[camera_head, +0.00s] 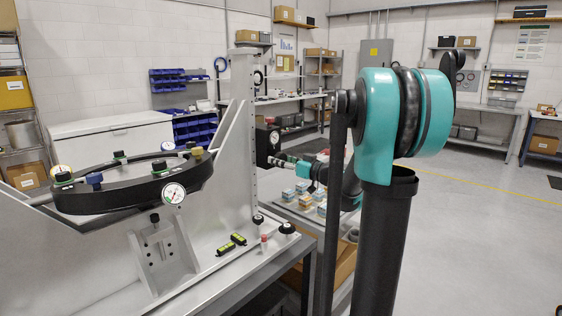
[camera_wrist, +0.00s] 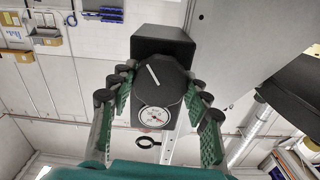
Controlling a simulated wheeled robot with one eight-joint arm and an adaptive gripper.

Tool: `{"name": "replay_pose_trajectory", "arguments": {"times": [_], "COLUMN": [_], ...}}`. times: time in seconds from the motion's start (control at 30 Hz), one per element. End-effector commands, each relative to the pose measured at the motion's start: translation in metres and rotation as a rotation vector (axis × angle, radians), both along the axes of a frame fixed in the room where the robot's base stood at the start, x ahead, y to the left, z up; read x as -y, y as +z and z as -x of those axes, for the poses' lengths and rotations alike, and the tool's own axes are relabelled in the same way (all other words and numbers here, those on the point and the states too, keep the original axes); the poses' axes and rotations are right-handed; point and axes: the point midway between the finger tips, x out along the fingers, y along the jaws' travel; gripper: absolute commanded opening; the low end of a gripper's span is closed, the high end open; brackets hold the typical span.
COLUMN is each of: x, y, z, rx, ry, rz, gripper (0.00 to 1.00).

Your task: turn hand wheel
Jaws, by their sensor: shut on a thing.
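The hand wheel (camera_wrist: 158,78) is a dark, many-sided knob with a white line across its face, in the middle of the wrist view. It sits on the front of a black box (camera_wrist: 160,42) with a white dial gauge (camera_wrist: 155,116) beside it. My gripper (camera_wrist: 159,88) has its green-padded fingers on both sides of the wheel, shut on it. The white line lies tilted. In the head view the black box (camera_head: 265,140) is fixed to an upright grey post, and my gripper (camera_head: 284,161) reaches it from the right. The wheel is too small to make out there.
A black curved mirror rim (camera_head: 135,190) with gauges and knobs stands left of the post on a grey bench. Small boxes (camera_head: 305,196) stand behind. Open floor is at right.

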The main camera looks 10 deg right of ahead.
Motion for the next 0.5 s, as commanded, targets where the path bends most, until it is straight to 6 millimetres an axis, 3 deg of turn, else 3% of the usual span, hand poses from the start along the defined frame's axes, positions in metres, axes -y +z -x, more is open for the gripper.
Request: {"name": "replay_pose_trajectory", "arguments": {"times": [0.5], "x": [-0.0008], "y": [-0.0016], "z": [0.0015], "rx": [0.305], "ry": [0.002], "rz": [0.383], "gripper": [0.19]}}
